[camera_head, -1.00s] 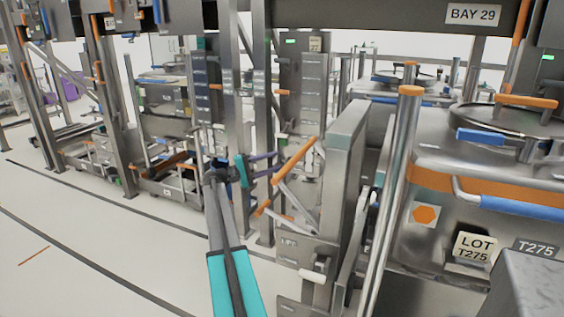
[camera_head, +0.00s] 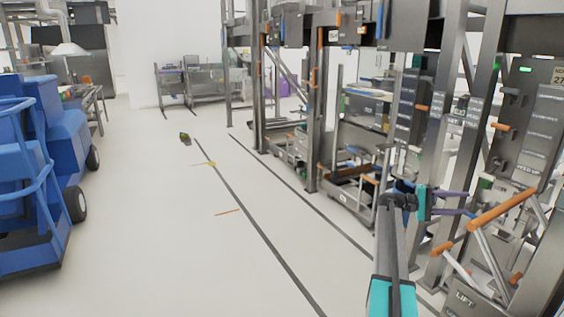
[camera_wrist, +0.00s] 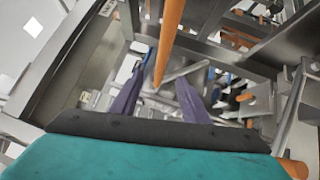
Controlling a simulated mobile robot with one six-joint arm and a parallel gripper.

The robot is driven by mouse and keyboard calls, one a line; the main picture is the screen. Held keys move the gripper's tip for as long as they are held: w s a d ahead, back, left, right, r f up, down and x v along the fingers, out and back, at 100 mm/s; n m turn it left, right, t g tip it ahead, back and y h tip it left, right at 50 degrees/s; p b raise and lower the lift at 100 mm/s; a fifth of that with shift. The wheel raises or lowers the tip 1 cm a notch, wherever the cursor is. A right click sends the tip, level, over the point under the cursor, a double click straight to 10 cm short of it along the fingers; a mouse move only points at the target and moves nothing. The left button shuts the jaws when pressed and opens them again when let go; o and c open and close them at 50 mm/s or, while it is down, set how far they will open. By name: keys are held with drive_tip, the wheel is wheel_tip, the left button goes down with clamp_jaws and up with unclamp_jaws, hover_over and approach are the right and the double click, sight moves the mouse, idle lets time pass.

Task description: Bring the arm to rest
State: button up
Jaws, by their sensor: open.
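My gripper (camera_head: 470,203) is at the right of the head view, at the end of my arm with its teal and dark grey links. Its two purple fingers are apart, with nothing seen held between them. In the wrist view the fingers (camera_wrist: 160,82) point away, spread to either side of an orange bar (camera_wrist: 170,38). That bar looks like the orange handle (camera_head: 502,209) on the steel lift frame (camera_head: 470,300), just right of the fingers in the head view. I cannot tell whether finger and handle touch.
Steel racks with orange handles (camera_head: 315,75) line the right side, close to my arm. A blue wheeled machine (camera_head: 40,170) stands at the left. A small dark object (camera_head: 185,138) lies on the floor. Open white floor with dark lines lies between.

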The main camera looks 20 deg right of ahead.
drive_tip(key=w+a+f+n+t+h+p, duration=0.15)
drive_tip(key=w+a+f+n+t, duration=0.25)
drive_tip(key=w+a+f, duration=0.85)
drive_tip(key=s+a+f+n+t+y, duration=0.15)
drive_tip(key=a+f+n+t, duration=0.25)
drive_tip(key=a+f, duration=1.65)
drive_tip(key=s+a+f+n+y+p, duration=0.1)
drive_tip(key=s+a+f+y, duration=0.2)
drive_tip(key=s+a+f, duration=0.7)
drive_tip(key=s+a+f+n+y+p, duration=0.1)
drive_tip(key=s+a+f+y, duration=0.2)
drive_tip(key=s+a+f, duration=0.65)
drive_tip(key=s+a+f+m+y, duration=0.1)
drive_tip(key=s+a+y, duration=0.3)
drive_tip(key=a, duration=0.8)
drive_tip(key=s+a+f+m+y, duration=0.2)
drive_tip(key=s+a+y, duration=0.2)
drive_tip(key=s+a, duration=0.4)
drive_tip(key=a, duration=0.4)
drive_tip(key=shift+s+g+y, duration=0.3)
drive_tip(key=shift+s+y, duration=0.1)
drive_tip(key=shift+d+f, duration=0.1)
